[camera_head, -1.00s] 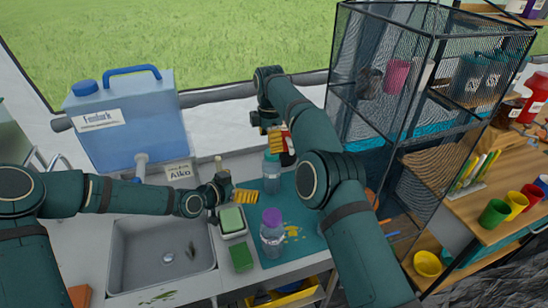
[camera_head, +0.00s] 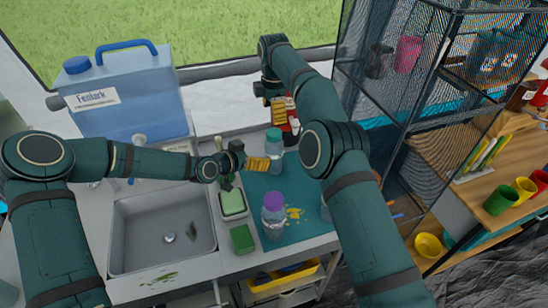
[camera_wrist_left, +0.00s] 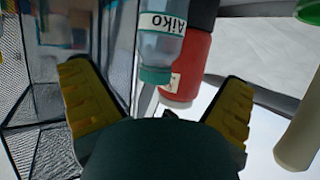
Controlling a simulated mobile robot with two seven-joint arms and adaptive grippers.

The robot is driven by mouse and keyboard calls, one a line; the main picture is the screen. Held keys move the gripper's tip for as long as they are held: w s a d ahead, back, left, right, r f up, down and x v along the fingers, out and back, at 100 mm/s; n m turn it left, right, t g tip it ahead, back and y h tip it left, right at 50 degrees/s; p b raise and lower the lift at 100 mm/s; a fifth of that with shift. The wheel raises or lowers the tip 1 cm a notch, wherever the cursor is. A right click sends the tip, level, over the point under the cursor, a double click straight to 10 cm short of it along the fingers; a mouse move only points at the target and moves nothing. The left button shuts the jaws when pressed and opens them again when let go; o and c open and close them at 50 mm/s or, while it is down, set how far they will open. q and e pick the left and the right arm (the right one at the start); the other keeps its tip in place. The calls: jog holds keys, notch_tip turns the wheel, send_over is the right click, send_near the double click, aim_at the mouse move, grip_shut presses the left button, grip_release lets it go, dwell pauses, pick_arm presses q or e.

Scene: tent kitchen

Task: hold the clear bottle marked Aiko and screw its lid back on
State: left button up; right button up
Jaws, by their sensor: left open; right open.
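The clear bottle marked Aiko (camera_head: 276,156) stands upright at the back of the teal mat. Its teal lid (camera_head: 274,135) sits on its top; I cannot tell how tight it is. My left gripper (camera_head: 258,164) is open, just left of the bottle. In the left wrist view the bottle (camera_wrist_left: 162,48), with its label and teal lid (camera_wrist_left: 155,75), appears ahead between the open fingers (camera_wrist_left: 158,92), apart from them. My right gripper (camera_head: 274,95) is open and empty, above and behind the bottle. My right arm partly covers the area to its right.
A red bottle (camera_head: 292,120) stands close behind the Aiko bottle. A purple-lidded bottle (camera_head: 273,218) stands at the front of the teal mat (camera_head: 300,205). A green sponge (camera_head: 242,238), soap dish (camera_head: 233,204) and sink (camera_head: 140,235) lie left. A mesh shelf (camera_head: 400,110) rises at right.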

aim_at(274, 147)
pick_arm(q)
jog(key=x, duration=1)
jog(key=shift+f, duration=0.15)
grip_shut()
pick_arm(e)
jog(key=shift+f, duration=0.1)
dwell(0.5)
jog(key=shift+f, duration=3.9)
